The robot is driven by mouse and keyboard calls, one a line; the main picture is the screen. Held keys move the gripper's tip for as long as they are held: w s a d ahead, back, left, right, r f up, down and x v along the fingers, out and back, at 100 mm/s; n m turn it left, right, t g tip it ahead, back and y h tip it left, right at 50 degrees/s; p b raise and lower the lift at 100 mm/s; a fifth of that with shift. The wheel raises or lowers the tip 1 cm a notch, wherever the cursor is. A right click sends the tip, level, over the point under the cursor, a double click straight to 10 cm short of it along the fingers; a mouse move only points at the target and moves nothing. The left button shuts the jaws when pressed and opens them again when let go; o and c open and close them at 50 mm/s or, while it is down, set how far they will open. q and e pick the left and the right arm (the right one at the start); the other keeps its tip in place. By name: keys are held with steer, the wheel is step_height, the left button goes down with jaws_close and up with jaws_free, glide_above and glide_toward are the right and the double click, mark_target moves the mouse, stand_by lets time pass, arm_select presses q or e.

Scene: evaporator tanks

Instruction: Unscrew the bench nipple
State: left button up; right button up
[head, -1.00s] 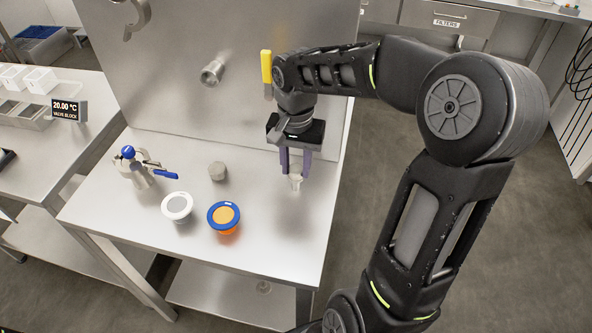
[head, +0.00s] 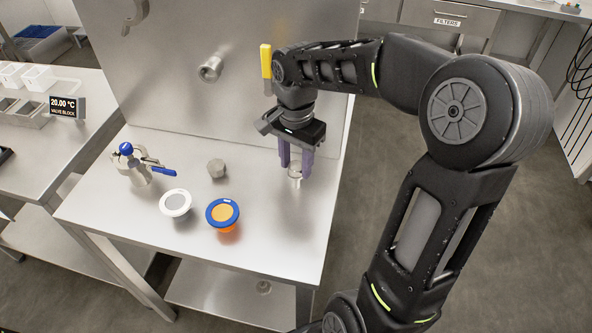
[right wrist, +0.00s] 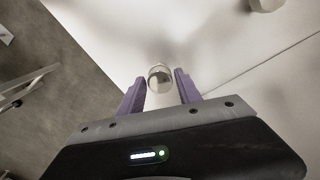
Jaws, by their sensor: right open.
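The bench nipple (head: 295,172) is a short, shiny metal cylinder standing upright on the steel bench (head: 262,240), near its right edge. My right gripper (head: 296,164) points down over it with its purple fingers apart. In the right wrist view the bench nipple (right wrist: 160,78) lies between the tips of the open right gripper (right wrist: 159,84), with a visible gap at least on the left side. I cannot tell whether the right finger touches it. The fingers partly hide the nipple in the head view. My left gripper is out of view.
A steel back panel (head: 165,60) carries another metal fitting (head: 211,69) and a yellow-handled item (head: 266,62). On the bench are a grey hexagonal cap (head: 216,169), a blue-handled valve (head: 137,170), a white-rimmed cup (head: 175,203) and a blue-rimmed orange cup (head: 222,213). The bench front is clear.

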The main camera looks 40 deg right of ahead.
steer(key=shift+m, duration=0.4)
steer(key=m+b, duration=0.1)
steer(key=m, duration=0.2)
steer(key=shift+m, duration=1)
steer(key=m, duration=0.3)
steer(key=shift+b, duration=0.4)
steer(key=shift+m, duration=1)
